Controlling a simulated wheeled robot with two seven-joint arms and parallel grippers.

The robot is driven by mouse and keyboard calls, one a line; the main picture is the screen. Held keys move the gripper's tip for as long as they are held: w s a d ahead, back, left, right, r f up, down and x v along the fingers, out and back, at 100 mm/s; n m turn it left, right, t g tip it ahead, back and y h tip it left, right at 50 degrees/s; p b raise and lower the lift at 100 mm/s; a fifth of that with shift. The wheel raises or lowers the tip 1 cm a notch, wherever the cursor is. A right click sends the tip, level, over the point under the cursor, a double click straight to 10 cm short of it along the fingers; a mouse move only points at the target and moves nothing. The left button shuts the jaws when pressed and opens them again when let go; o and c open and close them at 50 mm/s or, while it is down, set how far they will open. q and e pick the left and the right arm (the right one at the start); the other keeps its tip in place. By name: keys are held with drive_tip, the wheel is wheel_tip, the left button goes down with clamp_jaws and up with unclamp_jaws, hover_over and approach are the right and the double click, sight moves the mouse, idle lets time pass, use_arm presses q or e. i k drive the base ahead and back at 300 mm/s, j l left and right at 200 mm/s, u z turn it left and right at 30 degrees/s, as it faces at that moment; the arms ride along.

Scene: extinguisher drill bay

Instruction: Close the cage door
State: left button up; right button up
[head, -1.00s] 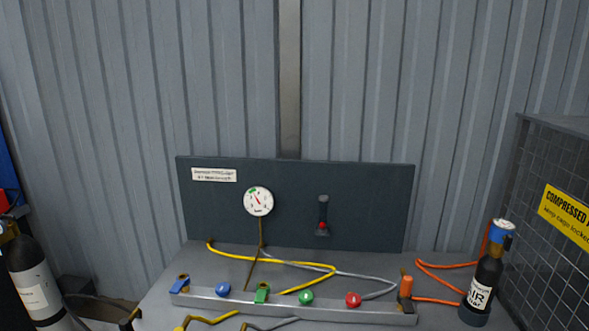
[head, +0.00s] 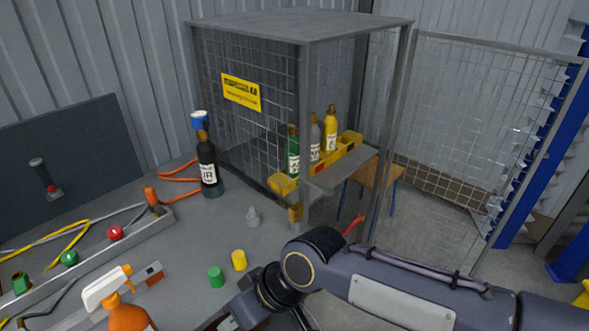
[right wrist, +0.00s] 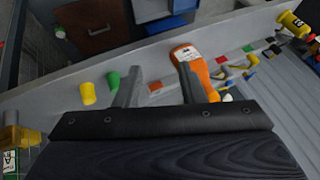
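The cage (head: 305,42) stands behind the bench, a grey metal frame with mesh sides and a yellow sign (head: 240,92). Its mesh door (head: 470,130) is swung wide open to the right, so the front is open. Several gas bottles, green, grey and yellow (head: 330,130), stand inside. My right arm crosses the lower right of the head view, in front of the cage and below the door; its fingers cannot be made out there. In the right wrist view my right gripper (right wrist: 159,78) has its fingers apart, with nothing held, over the bench edge. My left gripper is not in view.
The bench (head: 190,240) holds a black AIR cylinder (head: 208,165), a yellow cap (head: 239,260), a green cap (head: 216,277) and an orange spray bottle (head: 125,315). A wooden stool (head: 375,175) and a blue post (head: 545,150) stand at the right.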

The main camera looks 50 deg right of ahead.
sight(541, 153)
drive_tip(key=z, duration=0.45)
drive_tip(key=k+z, duration=0.1)
drive_tip(key=z, duration=0.75)
drive_tip(key=k+z, duration=0.1)
drive_tip(key=z, duration=0.3)
drive_tip(key=i+l, duration=0.15)
drive_tip(key=l, duration=0.2)
drive_tip(key=i+l, duration=0.15)
drive_tip(key=l, duration=0.15)
drive_tip(key=i+l, duration=0.15)
drive_tip(key=l, duration=0.2)
